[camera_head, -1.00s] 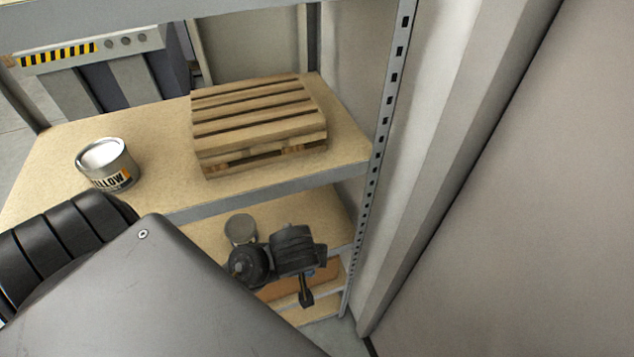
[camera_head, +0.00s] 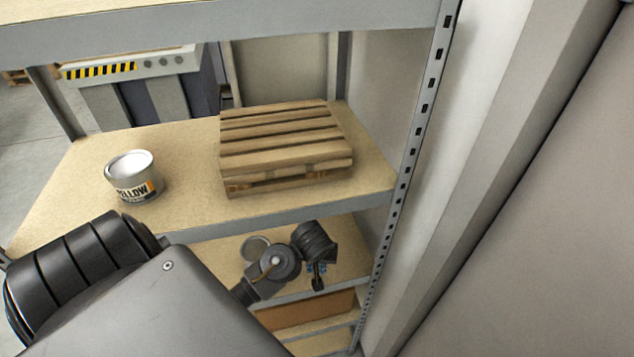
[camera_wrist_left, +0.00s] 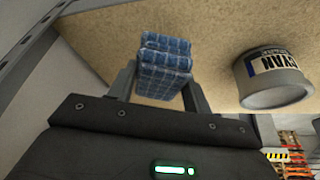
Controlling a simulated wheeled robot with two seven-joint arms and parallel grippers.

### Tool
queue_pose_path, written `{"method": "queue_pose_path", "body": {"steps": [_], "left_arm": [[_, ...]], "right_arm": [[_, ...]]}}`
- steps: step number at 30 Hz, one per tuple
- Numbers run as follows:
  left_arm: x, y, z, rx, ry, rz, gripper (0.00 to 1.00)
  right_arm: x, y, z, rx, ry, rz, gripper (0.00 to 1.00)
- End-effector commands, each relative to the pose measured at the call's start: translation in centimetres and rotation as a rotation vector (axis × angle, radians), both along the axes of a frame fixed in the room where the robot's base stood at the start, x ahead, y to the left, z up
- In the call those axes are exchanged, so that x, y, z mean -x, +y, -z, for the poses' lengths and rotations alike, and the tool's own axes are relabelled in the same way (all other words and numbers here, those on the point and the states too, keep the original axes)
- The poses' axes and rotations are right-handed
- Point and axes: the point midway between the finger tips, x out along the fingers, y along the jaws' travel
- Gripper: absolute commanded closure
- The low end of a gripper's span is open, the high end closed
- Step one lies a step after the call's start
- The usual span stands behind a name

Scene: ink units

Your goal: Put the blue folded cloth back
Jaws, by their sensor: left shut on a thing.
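The blue folded cloth (camera_wrist_left: 163,68), with a pale grid pattern, is held between the two fingers of my left gripper (camera_wrist_left: 160,85) in the left wrist view. In the head view my left gripper (camera_head: 318,278) is over the shelf below the pallet, small and partly hidden by its own wrist, with only a bit of blue showing at it. I cannot tell whether the cloth touches the shelf board (camera_wrist_left: 210,35). My right gripper is not in view.
A can labelled CYAN (camera_wrist_left: 272,78) stands on the board beside the cloth. On the shelf above are a wooden pallet (camera_head: 285,140) and a yellow-labelled can (camera_head: 133,177). A perforated upright (camera_head: 420,120) and a wall bound the right side.

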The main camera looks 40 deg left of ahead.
Motion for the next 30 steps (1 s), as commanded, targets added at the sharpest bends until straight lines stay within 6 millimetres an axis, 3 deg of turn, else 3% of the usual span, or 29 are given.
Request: {"method": "queue_pose_path", "body": {"steps": [9,18,23,24,29,30], "left_arm": [[-0.7,0.7,1.1,0.001,-0.001,-0.003,0.69],[-0.9,0.9,4.3,-0.001,-0.001,0.000,0.69],[-0.9,0.8,4.5,0.001,-0.002,-0.001,0.69],[-0.9,0.8,4.5,0.001,-0.002,-0.001,0.49],[-0.9,0.8,4.5,0.001,-0.002,-0.001,0.29],[-0.9,0.8,4.5,0.001,-0.002,-0.001,0.29]], "right_arm": [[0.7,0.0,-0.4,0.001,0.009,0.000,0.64],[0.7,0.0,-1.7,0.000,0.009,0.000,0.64],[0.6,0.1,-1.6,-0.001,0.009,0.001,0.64],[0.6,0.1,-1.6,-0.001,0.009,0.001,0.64],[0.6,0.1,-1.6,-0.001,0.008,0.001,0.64],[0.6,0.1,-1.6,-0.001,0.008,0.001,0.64]]}}
